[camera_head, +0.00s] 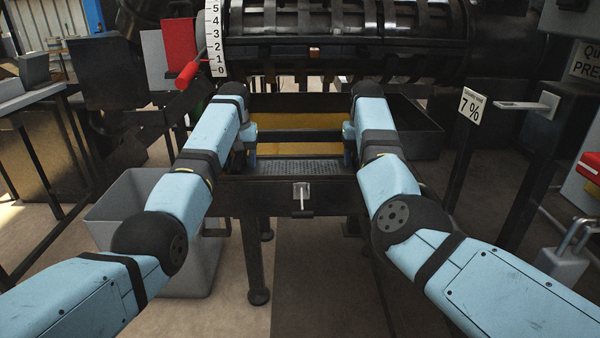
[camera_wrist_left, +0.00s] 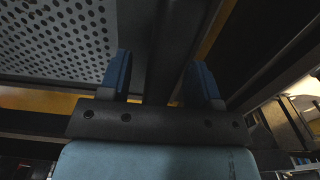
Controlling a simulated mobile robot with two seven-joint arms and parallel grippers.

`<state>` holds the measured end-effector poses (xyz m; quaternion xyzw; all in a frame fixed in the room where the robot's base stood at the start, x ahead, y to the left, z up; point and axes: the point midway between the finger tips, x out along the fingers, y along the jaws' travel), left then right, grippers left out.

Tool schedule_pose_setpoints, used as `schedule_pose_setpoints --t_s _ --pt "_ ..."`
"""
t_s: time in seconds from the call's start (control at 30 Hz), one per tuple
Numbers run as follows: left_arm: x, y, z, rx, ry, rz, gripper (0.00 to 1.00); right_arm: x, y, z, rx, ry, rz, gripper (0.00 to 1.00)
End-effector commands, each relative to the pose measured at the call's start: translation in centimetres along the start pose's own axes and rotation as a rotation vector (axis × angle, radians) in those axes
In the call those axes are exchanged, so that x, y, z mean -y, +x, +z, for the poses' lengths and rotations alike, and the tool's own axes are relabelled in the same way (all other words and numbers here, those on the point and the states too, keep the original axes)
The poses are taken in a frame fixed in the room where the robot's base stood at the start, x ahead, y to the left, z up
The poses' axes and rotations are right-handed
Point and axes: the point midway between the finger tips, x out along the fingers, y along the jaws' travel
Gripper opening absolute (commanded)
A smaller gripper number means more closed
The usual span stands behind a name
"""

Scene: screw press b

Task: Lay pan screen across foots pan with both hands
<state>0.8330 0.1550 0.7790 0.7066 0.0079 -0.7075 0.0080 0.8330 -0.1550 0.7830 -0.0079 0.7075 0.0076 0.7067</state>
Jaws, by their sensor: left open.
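The pan screen (camera_head: 300,168) is a grey perforated sheet at the near side of the foots pan, between my two hands. It also fills the upper left of the left wrist view (camera_wrist_left: 60,38). The foots pan (camera_head: 298,122) lies under the press barrel, with yellow oil showing inside. My left gripper (camera_head: 250,148) is at the screen's left side. In the left wrist view its blue fingers (camera_wrist_left: 160,78) are apart, with a dark bar showing between them; contact cannot be told. My right gripper (camera_head: 348,145) is at the screen's right side, its fingertips mostly hidden.
The dark press barrel (camera_head: 345,30) spans above the pan. A grey bin (camera_head: 125,205) stands at left on the floor. A white scale (camera_head: 213,40) and red handle (camera_head: 190,72) are left of the barrel. A 7 % sign (camera_head: 472,105) stands on a post at right.

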Motion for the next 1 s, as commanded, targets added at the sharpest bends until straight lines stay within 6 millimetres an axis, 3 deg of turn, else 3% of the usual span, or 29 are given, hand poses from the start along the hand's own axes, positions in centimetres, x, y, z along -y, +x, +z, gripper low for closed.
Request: schedule_pose_setpoints --t_s 0.17,0.47,0.7,1.0 --pt "0.00 1.01 0.00 -0.001 0.000 0.000 0.57 -0.01 1.04 0.01 0.001 0.000 0.001 0.57" --pt "0.02 1.16 -0.01 -0.001 0.000 0.000 0.57 -0.02 1.17 0.01 0.001 0.000 0.000 0.57" --pt "0.02 1.14 -0.01 0.000 -0.001 0.000 0.02 -0.02 1.15 0.01 0.001 0.000 0.000 0.02" --pt "0.03 1.00 -0.03 -0.002 -0.001 0.000 0.00 0.00 1.01 0.03 0.002 0.000 0.000 0.00"
